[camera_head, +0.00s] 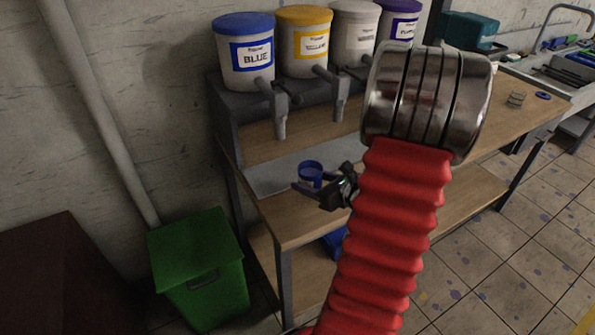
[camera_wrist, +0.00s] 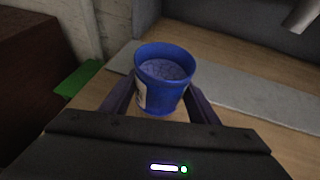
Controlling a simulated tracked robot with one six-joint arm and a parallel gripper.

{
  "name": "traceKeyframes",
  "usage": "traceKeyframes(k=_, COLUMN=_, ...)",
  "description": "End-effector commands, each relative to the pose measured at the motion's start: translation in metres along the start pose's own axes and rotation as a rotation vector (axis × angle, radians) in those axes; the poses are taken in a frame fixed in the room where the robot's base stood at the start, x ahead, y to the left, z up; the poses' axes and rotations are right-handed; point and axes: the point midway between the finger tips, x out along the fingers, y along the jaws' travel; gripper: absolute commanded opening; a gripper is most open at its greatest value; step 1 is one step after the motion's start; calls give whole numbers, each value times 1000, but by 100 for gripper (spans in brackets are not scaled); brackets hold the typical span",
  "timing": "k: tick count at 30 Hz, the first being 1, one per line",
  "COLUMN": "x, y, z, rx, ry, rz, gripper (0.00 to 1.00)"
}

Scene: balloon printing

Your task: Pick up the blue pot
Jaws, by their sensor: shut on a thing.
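The blue pot (camera_wrist: 163,98) is a small open cup with a pale label on its side, and a light bluish content shows inside it. In the wrist view it sits upright between the two fingers of my gripper (camera_wrist: 160,108). In the head view the blue pot (camera_head: 311,170) is at my gripper (camera_head: 309,181), over the left part of the workbench. My gripper is shut on it. Whether the pot touches the bench is hard to tell.
Dispensers with blue (camera_head: 245,52), yellow (camera_head: 303,42), white and purple lids stand on a grey rack behind, with spouts pointing down. A grey strip (camera_wrist: 240,98) lies on the wooden bench (camera_head: 300,218). A green bin (camera_head: 197,262) stands at the left.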

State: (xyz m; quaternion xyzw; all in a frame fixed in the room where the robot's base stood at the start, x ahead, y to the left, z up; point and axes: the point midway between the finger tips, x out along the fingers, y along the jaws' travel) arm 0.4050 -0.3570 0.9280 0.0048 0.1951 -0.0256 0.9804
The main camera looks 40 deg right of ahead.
Motion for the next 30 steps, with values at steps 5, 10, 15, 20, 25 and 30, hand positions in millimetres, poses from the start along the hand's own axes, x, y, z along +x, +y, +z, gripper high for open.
traceKeyframes(k=5, x=-29, y=-1, z=-12, rx=2, ry=-1, rz=-3, gripper=22)
traceKeyframes(k=10, x=-45, y=-1, z=-18, rx=2, ry=-1, rz=-3, gripper=22)
traceKeyframes(k=15, x=-51, y=0, z=-21, rx=0, ry=-1, rz=-1, gripper=22)
traceKeyframes(k=20, x=-52, y=0, z=-21, rx=0, ry=-1, rz=0, gripper=22)
traceKeyframes(k=25, x=-52, y=0, z=-21, rx=0, ry=-1, rz=0, gripper=22)
traceKeyframes(k=30, x=-51, y=0, z=-21, rx=0, ry=-1, rz=-1, gripper=22)
